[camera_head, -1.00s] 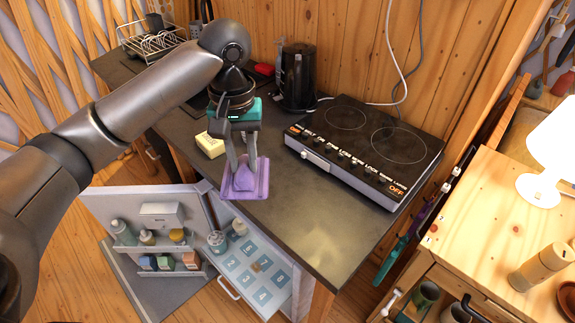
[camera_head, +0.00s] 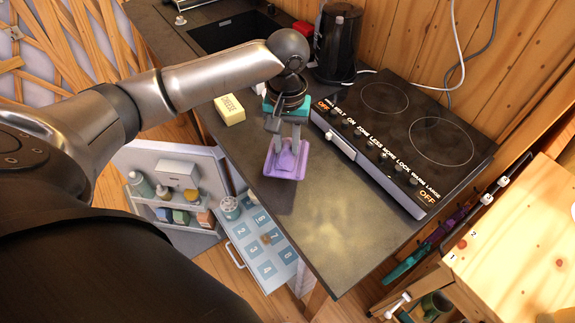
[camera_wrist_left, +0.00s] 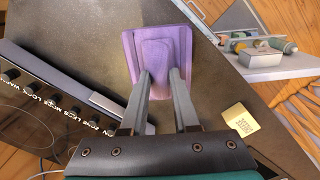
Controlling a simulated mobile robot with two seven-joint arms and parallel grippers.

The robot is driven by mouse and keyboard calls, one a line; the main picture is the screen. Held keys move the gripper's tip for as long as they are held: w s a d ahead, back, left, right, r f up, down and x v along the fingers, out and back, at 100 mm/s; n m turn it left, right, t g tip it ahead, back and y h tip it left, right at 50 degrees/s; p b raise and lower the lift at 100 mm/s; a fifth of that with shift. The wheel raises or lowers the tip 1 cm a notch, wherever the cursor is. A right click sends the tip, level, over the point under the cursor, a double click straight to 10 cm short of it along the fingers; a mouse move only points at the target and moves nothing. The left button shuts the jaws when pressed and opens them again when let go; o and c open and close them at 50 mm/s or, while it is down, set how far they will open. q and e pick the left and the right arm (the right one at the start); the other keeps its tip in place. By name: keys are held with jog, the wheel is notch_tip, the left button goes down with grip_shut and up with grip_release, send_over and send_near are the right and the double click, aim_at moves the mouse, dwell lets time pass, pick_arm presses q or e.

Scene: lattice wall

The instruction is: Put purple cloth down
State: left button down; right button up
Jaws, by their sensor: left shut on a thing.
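The purple cloth (camera_head: 284,163) is a folded, flat square with a raised middle, over the dark countertop (camera_head: 330,225) near its front edge. My left gripper (camera_head: 288,150) comes down from above with its fingers at the raised middle and is shut on the cloth. In the left wrist view the cloth (camera_wrist_left: 160,52) spreads out beyond the fingertips (camera_wrist_left: 158,85). I cannot tell whether its underside touches the counter. My right gripper is not in view.
A cooktop (camera_head: 405,135) stands right of the cloth, and a yellow cheese block (camera_head: 229,109) lies to its left. A black kettle (camera_head: 338,42) stands behind. Below the counter, a small fridge door (camera_head: 180,190) and a numbered drawer (camera_head: 268,250) are open. The near counter is clear.

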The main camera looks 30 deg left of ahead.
aim_at(288, 147)
pick_arm(q)
notch_tip(288, 147, down, 8)
jog(key=shift+r+b, duration=0.1)
jog(key=shift+b, duration=0.5)
jog(key=shift+f, duration=0.3)
jog(key=shift+f, duration=0.1)
jog(key=c, duration=0.7)
grip_release()
jog(key=shift+o, duration=0.2)
notch_tip(288, 147, up, 12)
jog(key=shift+r+p, duration=0.15)
jog(key=shift+p, duration=0.85)
